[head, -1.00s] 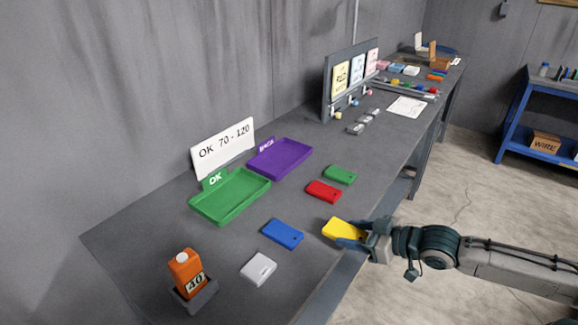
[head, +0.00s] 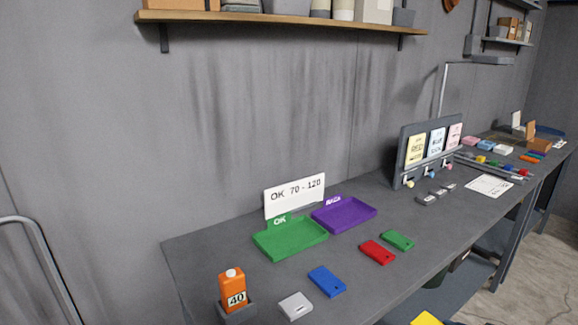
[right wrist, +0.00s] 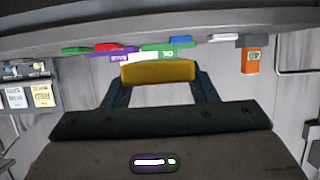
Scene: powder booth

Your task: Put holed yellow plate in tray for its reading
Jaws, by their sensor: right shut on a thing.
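The yellow plate (head: 427,319) shows only as a corner at the bottom edge of the head view, in front of the table. In the right wrist view the yellow plate (right wrist: 158,72) sits between the fingers of my right gripper (right wrist: 160,86), which is shut on it. Its hole is not visible there. The green tray (head: 290,238), labelled OK, and the purple tray (head: 344,214) stand empty side by side on the table. A white sign (head: 295,196) behind them reads OK 70-120. An orange device (head: 232,289) reads 40. My left gripper is not in view.
Blue (head: 327,281), red (head: 378,252), green (head: 398,240) and white (head: 295,306) plates lie on the table in front of the trays. A board with cards (head: 430,150) stands farther right. A wall shelf (head: 290,20) hangs above.

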